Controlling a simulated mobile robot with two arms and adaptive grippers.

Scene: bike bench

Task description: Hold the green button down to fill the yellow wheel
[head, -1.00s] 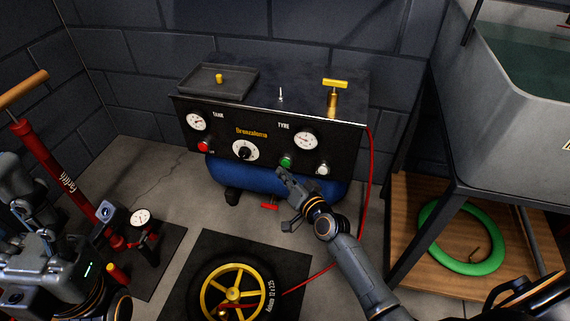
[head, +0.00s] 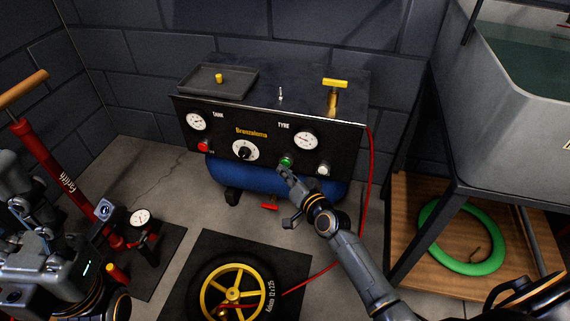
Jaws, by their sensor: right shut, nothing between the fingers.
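The green button (head: 286,161) is on the front panel of the compressor (head: 272,130), below the TYRE gauge (head: 305,140). My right gripper (head: 284,174) is shut and empty, with its tip just below the button. I cannot tell whether it touches the button. The yellow wheel (head: 234,289), with a black tyre, lies flat on a dark mat on the floor, and a red hose (head: 318,273) runs to it. My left gripper (head: 65,270) is at the lower left, away from the compressor; its fingers are not clearly seen.
A red floor pump (head: 60,172) stands at the left. A red button (head: 203,146), a black dial (head: 245,151) and a white knob (head: 323,169) are on the panel. A green tyre (head: 462,264) lies on the wooden shelf below the grey tub (head: 530,75).

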